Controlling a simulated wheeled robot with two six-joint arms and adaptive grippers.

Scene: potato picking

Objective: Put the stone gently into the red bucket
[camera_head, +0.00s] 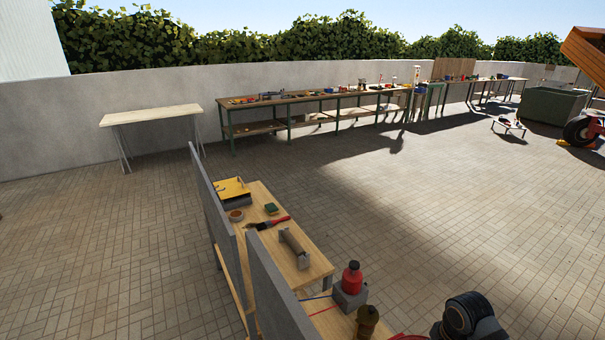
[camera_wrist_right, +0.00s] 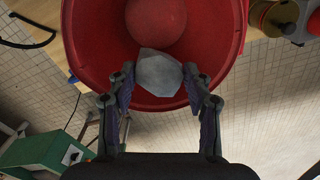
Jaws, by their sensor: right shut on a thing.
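In the right wrist view, my right gripper (camera_wrist_right: 160,82) is shut on a pale grey, angular stone (camera_wrist_right: 158,70). The stone shows between the fingertips, over the near part of the red bucket's (camera_wrist_right: 82,42) opening. I cannot tell how high it is above the bucket's inside. A round reddish thing (camera_wrist_right: 156,18) shows inside the bucket, beyond the stone. In the head view, only a sliver of red shows at the bottom edge, by my right arm. My left gripper is not in view.
Grey panels (camera_head: 214,213) line the table's left side. Open paving lies right.

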